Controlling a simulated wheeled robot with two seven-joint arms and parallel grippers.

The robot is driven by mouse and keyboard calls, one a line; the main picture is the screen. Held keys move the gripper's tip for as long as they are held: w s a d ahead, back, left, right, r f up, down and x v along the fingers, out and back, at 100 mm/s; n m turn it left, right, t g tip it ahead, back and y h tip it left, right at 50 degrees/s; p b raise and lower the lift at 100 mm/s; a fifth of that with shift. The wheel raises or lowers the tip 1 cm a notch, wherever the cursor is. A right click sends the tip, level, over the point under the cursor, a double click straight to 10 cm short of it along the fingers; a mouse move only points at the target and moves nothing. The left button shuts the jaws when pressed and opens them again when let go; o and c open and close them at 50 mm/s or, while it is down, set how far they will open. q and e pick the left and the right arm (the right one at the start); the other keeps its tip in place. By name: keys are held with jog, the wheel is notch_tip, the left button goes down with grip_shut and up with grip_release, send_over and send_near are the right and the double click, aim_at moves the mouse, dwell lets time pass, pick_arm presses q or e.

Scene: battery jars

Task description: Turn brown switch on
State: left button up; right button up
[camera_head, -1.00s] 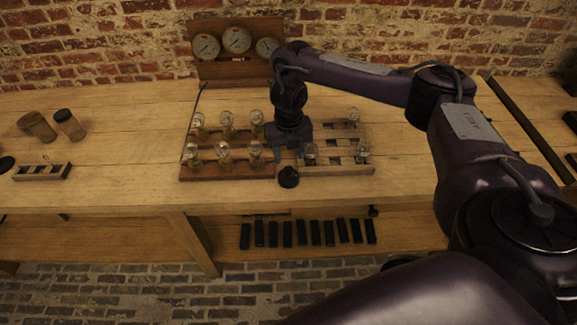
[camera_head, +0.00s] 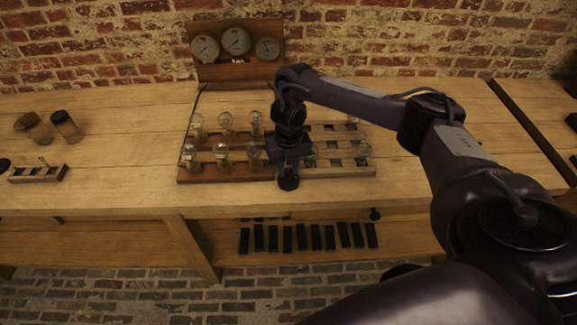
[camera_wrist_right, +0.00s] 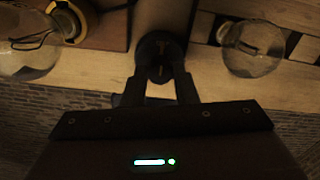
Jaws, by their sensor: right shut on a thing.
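The switch (camera_head: 288,184) is a small, round, dark piece on the table near its front edge, in front of the lamp boards. In the right wrist view its round base (camera_wrist_right: 160,42) shows with a brownish lever in the middle; its colour is hard to tell in the dim light. My right gripper (camera_head: 288,169) reaches down onto it from above. In the right wrist view my right gripper (camera_wrist_right: 162,82) has its fingers on both sides of the lever and is shut on it. The lever's exact position is partly hidden by the fingers. My left gripper is not in view.
Boards with glass bulbs (camera_head: 222,154) stand close behind and beside the gripper. A gauge panel (camera_head: 236,70) stands at the back. Brown jars (camera_head: 67,126) and a small slotted rack (camera_head: 38,174) are at left. Black blocks (camera_head: 301,237) lie on the lower shelf.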

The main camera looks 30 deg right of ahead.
jog(key=shift+r, duration=0.1)
jog(key=shift+c, duration=0.4)
jog(key=m+p, duration=0.3)
jog(key=m, duration=0.1)
jog(key=shift+r+m, duration=0.1)
jog(key=shift+m, duration=0.2)
jog(key=m+p, duration=0.3)
jog(key=m, duration=0.1)
jog(key=shift+m, duration=0.3)
jog(key=m+p, duration=0.3)
jog(key=m, duration=0.2)
jog(key=shift+p, duration=0.4)
jog(key=shift+m+p, duration=0.95)
jog(key=shift+m, duration=0.85)
jog(key=o, duration=1)
